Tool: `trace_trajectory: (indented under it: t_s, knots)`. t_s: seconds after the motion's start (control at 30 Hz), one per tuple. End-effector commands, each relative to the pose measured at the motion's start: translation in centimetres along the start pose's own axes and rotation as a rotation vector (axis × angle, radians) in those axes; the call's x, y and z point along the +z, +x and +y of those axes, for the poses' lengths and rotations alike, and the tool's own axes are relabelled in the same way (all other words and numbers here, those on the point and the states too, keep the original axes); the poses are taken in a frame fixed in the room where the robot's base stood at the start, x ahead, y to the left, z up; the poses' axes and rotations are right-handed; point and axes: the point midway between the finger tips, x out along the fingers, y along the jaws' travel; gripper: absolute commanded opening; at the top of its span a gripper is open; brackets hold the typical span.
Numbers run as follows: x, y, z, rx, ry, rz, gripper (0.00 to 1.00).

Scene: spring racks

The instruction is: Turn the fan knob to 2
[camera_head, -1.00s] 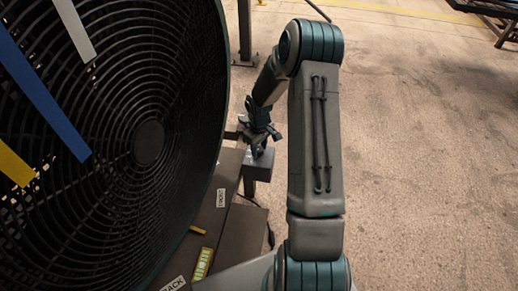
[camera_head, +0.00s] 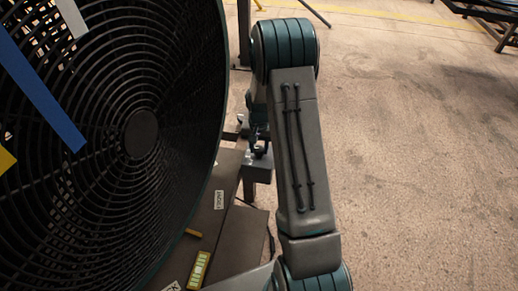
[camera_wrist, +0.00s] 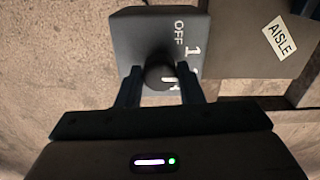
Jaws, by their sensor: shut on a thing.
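The fan knob (camera_wrist: 160,72) is a dark round knob on a grey control box (camera_wrist: 135,32). The box face carries white marks "OFF" and "1", with a further mark partly hidden by a finger. My gripper (camera_wrist: 161,84) has one finger on each side of the knob and is shut on it. Where the knob points cannot be told. In the head view the grey box (camera_head: 258,175) sits low beside the fan (camera_head: 141,133), with my gripper (camera_head: 259,151) above it, mostly hidden by my arm.
The large black fan grille fills the left, with blue (camera_head: 45,95) and other coloured strips in front. A dark base plate with a "FRONT" label (camera_head: 219,200) lies below. A green-yellow object (camera_head: 199,271) lies on it. An "AISLE" label (camera_wrist: 279,36) is right of the box. Open floor lies right.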

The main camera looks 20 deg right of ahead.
Motion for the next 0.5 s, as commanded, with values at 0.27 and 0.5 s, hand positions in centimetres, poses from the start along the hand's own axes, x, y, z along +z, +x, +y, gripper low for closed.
trace_trajectory:
  t_s: [0.27, 0.5]
  knots:
    - [0.07, 0.02, -0.12, -0.001, 0.181, -0.001, 0.11]
    - [0.08, -0.01, -0.14, -0.001, 0.265, -0.001, 0.11]
